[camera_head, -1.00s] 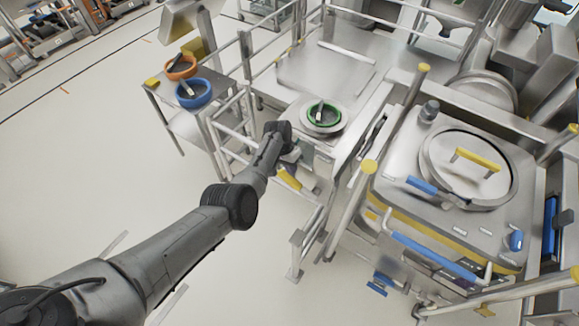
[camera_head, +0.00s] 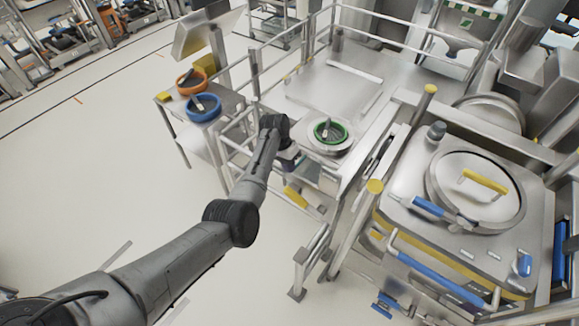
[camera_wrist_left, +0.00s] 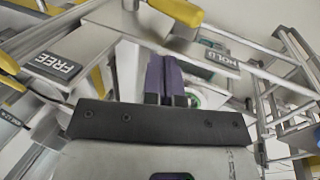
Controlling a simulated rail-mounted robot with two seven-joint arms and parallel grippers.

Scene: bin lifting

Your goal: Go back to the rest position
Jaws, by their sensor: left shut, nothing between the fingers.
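My left arm comes in from the lower left of the head view. Its gripper (camera_head: 290,160) is near the metal platform with the green-rimmed bin. In the left wrist view the fingers of my left gripper (camera_wrist_left: 165,80) are together, with nothing between them. The green-rimmed bin (camera_head: 330,131) sits in a round opening on the platform, just right of and beyond the gripper, apart from it as far as I can tell. A bit of green shows behind the fingers in the left wrist view. My right gripper is in neither view.
A side table at left holds an orange bin (camera_head: 191,80) and a blue bin (camera_head: 204,107). A metal machine with a round lid (camera_head: 475,187) and yellow handle stands at right. The floor at left is clear.

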